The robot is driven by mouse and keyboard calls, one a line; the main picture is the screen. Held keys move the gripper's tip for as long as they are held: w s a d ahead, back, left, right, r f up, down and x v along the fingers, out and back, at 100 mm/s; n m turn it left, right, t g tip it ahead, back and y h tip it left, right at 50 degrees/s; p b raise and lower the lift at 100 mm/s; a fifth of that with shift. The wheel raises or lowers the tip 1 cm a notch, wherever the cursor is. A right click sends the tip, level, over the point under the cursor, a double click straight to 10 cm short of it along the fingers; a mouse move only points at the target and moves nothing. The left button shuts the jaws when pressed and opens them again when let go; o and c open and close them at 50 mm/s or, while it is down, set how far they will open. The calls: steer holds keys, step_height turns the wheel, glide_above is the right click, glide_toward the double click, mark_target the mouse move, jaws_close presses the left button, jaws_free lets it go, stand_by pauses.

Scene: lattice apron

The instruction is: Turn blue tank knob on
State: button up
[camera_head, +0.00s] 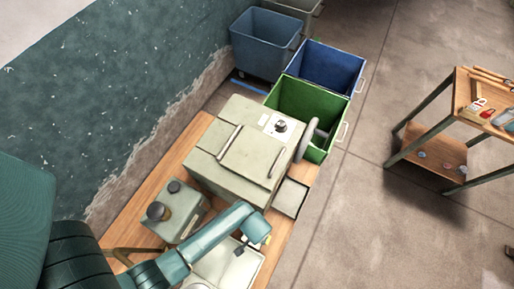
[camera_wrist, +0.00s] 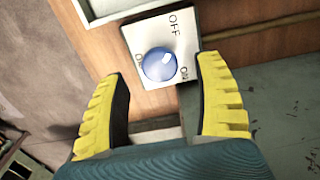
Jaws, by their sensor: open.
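A round blue knob (camera_wrist: 159,64) sits on a white label plate (camera_wrist: 138,36) in the wrist view. The plate reads OFF at the top and ON at the lower right; a marking at the left is partly hidden. The plate is fixed to a wooden surface. My gripper (camera_wrist: 163,72) is open, with one yellow-and-black finger on each side of the knob in the picture; I cannot tell whether they touch it. In the head view my gripper (camera_head: 256,238) is small, over the near end of the wooden bench, and the blue knob cannot be made out.
A pale machine (camera_head: 235,160) with a dark dial stands on the wooden bench (camera_head: 150,195). A smaller box (camera_head: 180,212) is left of my arm. Green (camera_head: 308,112) and blue (camera_head: 326,66) bins stand behind. A wooden cart (camera_head: 430,146) is at right, with open floor between.

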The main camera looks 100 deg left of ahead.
steer(key=shift+f, duration=1.45)
steer(key=shift+c, duration=0.2)
steer(key=c, duration=1.2)
